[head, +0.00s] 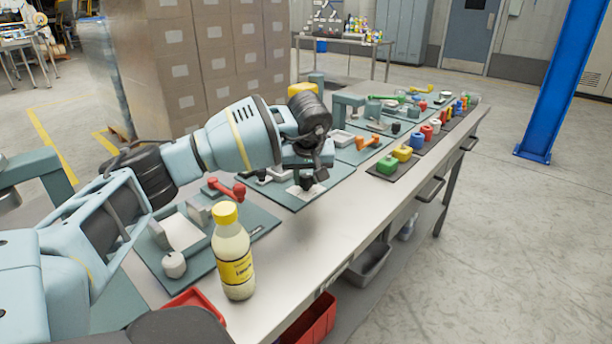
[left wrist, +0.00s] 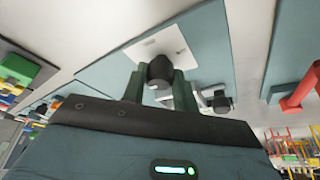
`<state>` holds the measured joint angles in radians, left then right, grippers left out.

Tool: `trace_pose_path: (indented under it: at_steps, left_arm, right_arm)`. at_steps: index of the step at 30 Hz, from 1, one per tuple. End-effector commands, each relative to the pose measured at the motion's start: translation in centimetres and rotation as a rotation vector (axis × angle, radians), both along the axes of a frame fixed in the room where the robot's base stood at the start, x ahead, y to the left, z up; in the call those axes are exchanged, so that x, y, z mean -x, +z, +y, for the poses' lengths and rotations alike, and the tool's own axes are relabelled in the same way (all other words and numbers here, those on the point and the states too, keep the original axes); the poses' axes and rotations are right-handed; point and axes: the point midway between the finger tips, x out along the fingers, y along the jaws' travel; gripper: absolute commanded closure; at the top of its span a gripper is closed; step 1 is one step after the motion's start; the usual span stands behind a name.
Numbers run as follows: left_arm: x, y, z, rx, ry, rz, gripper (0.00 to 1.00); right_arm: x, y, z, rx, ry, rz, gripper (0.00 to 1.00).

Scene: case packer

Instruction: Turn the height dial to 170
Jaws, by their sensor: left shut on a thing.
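The height dial is a dark round knob (left wrist: 160,70) on a white square plate (left wrist: 170,42) in the left wrist view. The plate also shows in the head view (head: 305,192) on a teal panel near the table's middle. My left gripper (head: 306,178) points down over the plate. In the left wrist view its two fingers (left wrist: 158,84) are on either side of the knob and shut on it. The gripper hides most of the knob in the head view. No scale numbers can be read. My right gripper is not in view.
A bottle with a yellow cap (head: 234,255) stands at the near table edge. A red lever (head: 227,188) is left of the gripper and an orange handle (head: 366,142) is to its right. Another dark knob (left wrist: 221,102) is close by. Stacked cartons (head: 200,60) stand behind.

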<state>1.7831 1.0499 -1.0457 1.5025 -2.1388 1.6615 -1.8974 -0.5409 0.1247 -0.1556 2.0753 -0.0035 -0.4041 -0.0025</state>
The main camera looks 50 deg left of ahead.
Motion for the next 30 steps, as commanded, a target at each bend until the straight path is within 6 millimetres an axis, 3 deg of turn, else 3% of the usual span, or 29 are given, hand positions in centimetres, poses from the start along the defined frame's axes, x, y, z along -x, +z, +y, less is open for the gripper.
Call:
trace_pose_path:
  at_steps: [15,30]
  left_arm:
    - [-0.3,0.8,-0.2,0.002,0.339,-0.002,0.94]
    - [-0.6,0.4,-0.2,0.001,0.817,-0.003,0.94]
  right_arm:
    - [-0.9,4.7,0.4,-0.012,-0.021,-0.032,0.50]
    - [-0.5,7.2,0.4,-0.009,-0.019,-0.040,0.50]
